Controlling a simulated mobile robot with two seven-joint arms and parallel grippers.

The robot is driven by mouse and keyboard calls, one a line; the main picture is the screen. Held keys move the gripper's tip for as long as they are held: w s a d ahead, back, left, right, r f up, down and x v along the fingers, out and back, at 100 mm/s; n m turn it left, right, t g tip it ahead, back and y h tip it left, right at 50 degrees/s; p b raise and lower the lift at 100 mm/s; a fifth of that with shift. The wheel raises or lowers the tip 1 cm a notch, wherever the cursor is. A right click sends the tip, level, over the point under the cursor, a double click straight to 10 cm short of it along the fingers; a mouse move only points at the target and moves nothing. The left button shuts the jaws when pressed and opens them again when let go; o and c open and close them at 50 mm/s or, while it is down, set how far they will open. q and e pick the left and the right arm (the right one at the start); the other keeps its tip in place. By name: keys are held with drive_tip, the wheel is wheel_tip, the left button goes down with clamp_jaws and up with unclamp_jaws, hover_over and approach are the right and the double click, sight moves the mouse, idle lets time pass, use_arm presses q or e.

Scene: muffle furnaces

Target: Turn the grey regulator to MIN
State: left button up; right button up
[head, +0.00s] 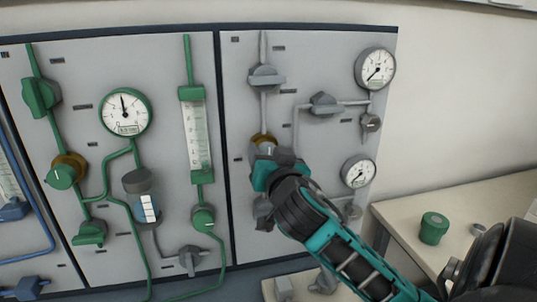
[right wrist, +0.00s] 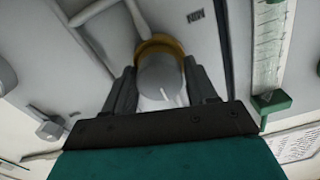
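The grey regulator (head: 265,146) has a brass-yellow collar and sits on the right-hand panel in the head view. My right gripper (head: 277,160) is at it and hides most of its knob. In the right wrist view the round grey knob of the regulator (right wrist: 160,78) lies between the two dark fingers of my right gripper (right wrist: 161,88). One finger is on each side, close to the knob; I cannot tell whether both press on it. A pale line shows on the knob. The MIN marking cannot be read. My left gripper is not in view.
Grey valves (head: 266,77) and (head: 325,104) and gauges (head: 375,67) and (head: 358,171) surround the regulator. Green fittings, including a flow tube (head: 197,135), fill the panel to the left. A bench (head: 455,205) with a green cap (head: 433,228) stands at right.

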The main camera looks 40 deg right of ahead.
drive_tip(key=c, duration=0.7)
drive_tip(key=shift+o, duration=0.2)
drive_tip(key=n, duration=1.3)
drive_tip(key=shift+w+a+n, duration=0.1)
drive_tip(key=shift+n, duration=2.5)
